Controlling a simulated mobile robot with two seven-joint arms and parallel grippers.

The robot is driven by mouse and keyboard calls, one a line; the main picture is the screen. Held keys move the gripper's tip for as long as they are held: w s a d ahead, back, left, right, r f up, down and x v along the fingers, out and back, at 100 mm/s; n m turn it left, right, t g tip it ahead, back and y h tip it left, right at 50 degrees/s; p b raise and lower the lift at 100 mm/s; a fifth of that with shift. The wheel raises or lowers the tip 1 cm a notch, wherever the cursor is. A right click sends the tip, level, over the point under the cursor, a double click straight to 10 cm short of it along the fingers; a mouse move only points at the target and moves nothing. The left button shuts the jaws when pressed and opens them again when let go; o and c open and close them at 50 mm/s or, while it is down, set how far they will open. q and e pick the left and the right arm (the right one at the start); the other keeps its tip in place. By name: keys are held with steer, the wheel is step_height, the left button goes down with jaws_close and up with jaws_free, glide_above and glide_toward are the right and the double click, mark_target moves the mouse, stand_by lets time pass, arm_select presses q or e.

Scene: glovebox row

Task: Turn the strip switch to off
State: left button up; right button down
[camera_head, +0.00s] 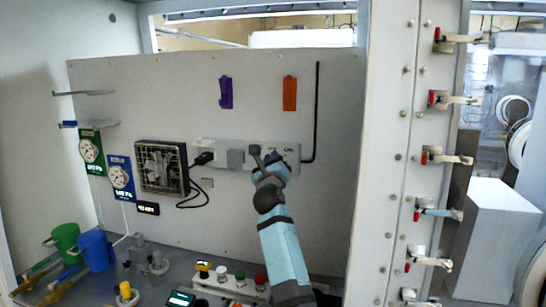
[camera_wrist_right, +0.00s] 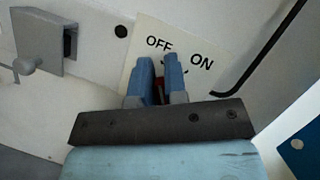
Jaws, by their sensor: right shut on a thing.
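The power strip (camera_head: 222,146) is a white box on the back panel, with a black plug at its left end. Its switch plate, marked OFF and ON, shows at the right end and fills the middle of the right wrist view (camera_wrist_right: 138,40). My right gripper (camera_head: 265,160) is at this plate. In the right wrist view its two blue fingers are shut on the red strip switch (camera_wrist_right: 159,88), just below the lettering. The fingers hide most of the switch, so its setting cannot be told. My left gripper is not in view.
A black fan (camera_head: 162,167) hangs left of the strip. A purple holder (camera_head: 226,92) and an orange holder (camera_head: 290,93) are above it. A green cup (camera_head: 66,238), a blue cup (camera_head: 95,250) and several knobs stand on the bench below. A frame post (camera_head: 385,150) bounds the right.

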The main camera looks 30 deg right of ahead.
steer(key=shift+r, duration=0.1)
steer(key=c, duration=1.2)
jaws_free()
steer(key=shift+o, duration=0.2)
steer(key=b+v, duration=0.2)
steer(key=v, duration=1.1)
steer(key=shift+s+a+f, duration=0.15)
steer(key=shift+s+f, duration=0.1)
steer(key=shift+s, duration=0.05)
